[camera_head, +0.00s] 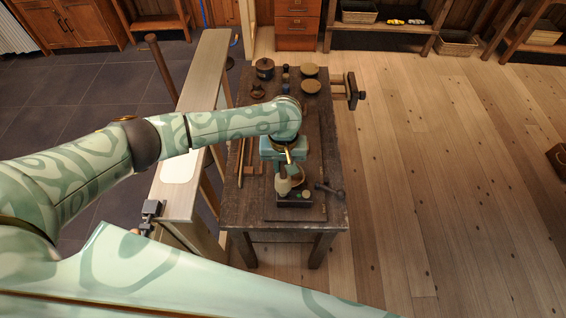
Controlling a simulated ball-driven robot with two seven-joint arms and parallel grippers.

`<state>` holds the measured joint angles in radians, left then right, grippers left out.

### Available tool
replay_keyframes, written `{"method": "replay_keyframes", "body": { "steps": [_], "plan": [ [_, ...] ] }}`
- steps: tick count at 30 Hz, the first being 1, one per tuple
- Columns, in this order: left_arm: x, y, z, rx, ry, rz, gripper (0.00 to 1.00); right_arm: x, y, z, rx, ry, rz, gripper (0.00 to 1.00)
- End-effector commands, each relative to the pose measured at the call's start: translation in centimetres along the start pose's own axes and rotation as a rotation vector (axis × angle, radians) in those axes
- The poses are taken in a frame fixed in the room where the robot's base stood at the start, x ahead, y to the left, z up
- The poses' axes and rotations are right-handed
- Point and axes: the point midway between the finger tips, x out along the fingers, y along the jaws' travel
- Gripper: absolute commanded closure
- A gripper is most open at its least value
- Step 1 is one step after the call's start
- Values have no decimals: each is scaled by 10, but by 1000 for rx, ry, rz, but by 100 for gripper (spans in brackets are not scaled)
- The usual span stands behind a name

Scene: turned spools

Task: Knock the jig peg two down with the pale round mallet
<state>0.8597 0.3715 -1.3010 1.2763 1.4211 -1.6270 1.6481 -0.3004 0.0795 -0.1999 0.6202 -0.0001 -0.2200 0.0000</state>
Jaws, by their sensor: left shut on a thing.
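My left gripper (288,170) comes in from the left and points down over the dark wooden workbench (310,128). It is shut on a small pale rounded thing, which looks like the pale round mallet (283,186). The mallet is just below the fingers and above a dark block, which looks like the jig (294,201), near the bench's front edge. Whether the mallet touches the jig I cannot tell. The pegs are too small and too covered by the gripper to tell apart. My right gripper is out of view.
A dark handled tool (328,189) lies right of the jig. Round-topped pieces (310,86) and a dark lidded pot (264,68) stand at the bench's back. A vise (352,91) juts from its right side. A pale plank bench (188,165) stands left. The floor right is clear.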

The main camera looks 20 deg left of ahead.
Motion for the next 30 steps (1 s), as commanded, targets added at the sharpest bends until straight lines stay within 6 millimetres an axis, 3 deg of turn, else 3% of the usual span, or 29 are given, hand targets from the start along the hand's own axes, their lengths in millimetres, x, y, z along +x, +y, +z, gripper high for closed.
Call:
{"method": "replay_keyframes", "body": {
  "steps": [4, 15, 30],
  "plan": [
    [4, 0, 0, -1, -1, 0, 100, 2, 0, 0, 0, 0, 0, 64],
    [40, 0, 0, 0, -1, 0, 100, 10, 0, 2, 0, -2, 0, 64],
    [40, 0, 0, 0, -2, -1, 100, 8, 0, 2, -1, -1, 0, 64]
  ]
}}
